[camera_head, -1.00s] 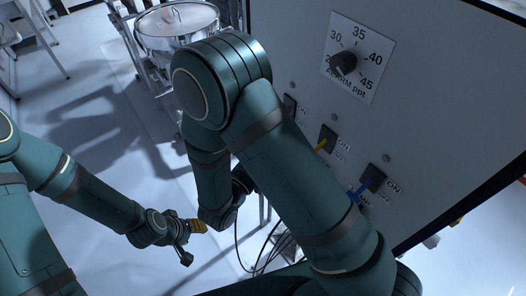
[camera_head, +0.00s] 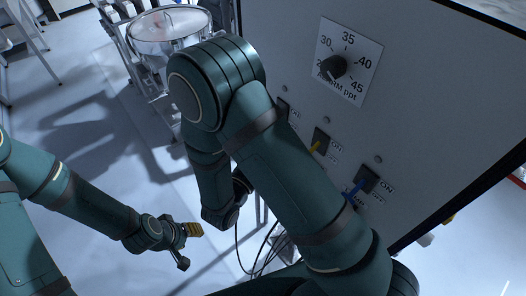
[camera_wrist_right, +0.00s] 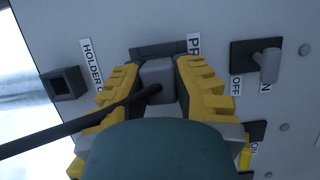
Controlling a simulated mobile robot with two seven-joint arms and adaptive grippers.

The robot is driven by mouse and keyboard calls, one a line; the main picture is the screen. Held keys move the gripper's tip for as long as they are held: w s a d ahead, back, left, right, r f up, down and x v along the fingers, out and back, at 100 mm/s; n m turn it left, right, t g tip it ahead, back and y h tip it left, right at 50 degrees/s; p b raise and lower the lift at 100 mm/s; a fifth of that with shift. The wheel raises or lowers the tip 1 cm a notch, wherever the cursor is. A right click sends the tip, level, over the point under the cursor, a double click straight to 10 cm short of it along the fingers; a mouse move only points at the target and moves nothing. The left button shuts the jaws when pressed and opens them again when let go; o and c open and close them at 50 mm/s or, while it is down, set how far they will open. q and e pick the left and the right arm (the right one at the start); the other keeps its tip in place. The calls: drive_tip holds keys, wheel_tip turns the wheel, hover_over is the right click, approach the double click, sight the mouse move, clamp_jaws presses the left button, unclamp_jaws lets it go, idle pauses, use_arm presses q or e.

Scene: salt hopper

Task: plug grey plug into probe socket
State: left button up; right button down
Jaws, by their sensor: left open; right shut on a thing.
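The grey plug (camera_wrist_right: 158,76) is held between the yellow fingers of my right gripper (camera_wrist_right: 158,70) in the right wrist view. A dark cable runs from it to the lower left. The probe socket (camera_wrist_right: 150,51), a dark frame beside a partly covered label starting "PR", lies directly behind the plug. I cannot tell whether the plug tip is inside it. In the head view my right arm hides the right gripper, plug and socket. My left gripper (camera_head: 193,230) is open and empty, low over the floor.
A holder socket (camera_wrist_right: 66,84) sits left of the plug, and a switch (camera_wrist_right: 266,63) sits to its right. The panel (camera_head: 290,40) carries a dial (camera_head: 333,67) and yellow and blue switches. A steel pot (camera_head: 170,30) stands behind. Cables (camera_head: 262,248) hang below my right arm.

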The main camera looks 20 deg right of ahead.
drive_tip(key=shift+w+d, duration=0.1)
drive_tip(key=shift+d, duration=0.1)
drive_tip(key=c, duration=0.8)
unclamp_jaws()
drive_tip(key=shift+c, duration=0.2)
drive_tip(key=o, duration=0.6)
drive_tip(key=shift+a, duration=0.15)
drive_tip(key=v, duration=0.6)
drive_tip(key=shift+p, duration=0.35)
